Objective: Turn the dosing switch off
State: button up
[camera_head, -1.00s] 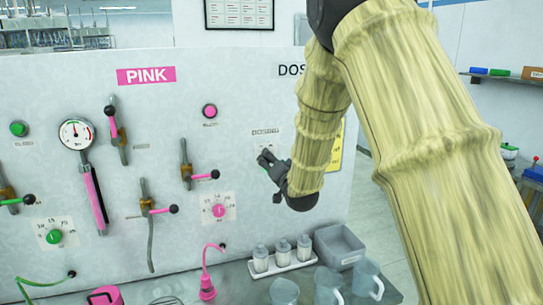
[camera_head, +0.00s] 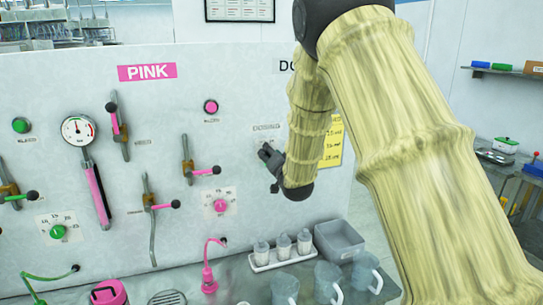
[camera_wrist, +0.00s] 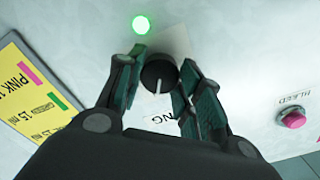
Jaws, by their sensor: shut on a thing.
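The dosing switch is a round black knob (camera_wrist: 158,72) with a white mark, on a pale plate on the panel. In the wrist view its mark points down the picture. A green lamp (camera_wrist: 141,25) beside it is lit. My gripper (camera_wrist: 157,80) has a finger on each side of the knob and is shut on it. In the head view my gripper (camera_head: 265,152) is at the panel under the small dosing label (camera_head: 266,127), and it hides the knob there.
A yellow note (camera_head: 332,143) is on the panel right of my gripper. A pink bleed button (camera_head: 210,106), valve levers and a pink dial (camera_head: 220,206) are to the left. Bottles in a white rack (camera_head: 283,257), a grey bin (camera_head: 339,241) and clear jugs stand on the bench below.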

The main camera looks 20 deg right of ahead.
jog(key=shift+d+f+n+b, duration=0.1)
jog(key=shift+n+b, duration=0.2)
jog(key=shift+b, duration=0.25)
jog(key=shift+n+b, duration=5.6)
jog(key=shift+b, duration=0.55)
jog(key=o, duration=1)
jog(key=shift+o, duration=0.2)
jog(key=s, duration=1.2)
jog(key=shift+d, duration=0.15)
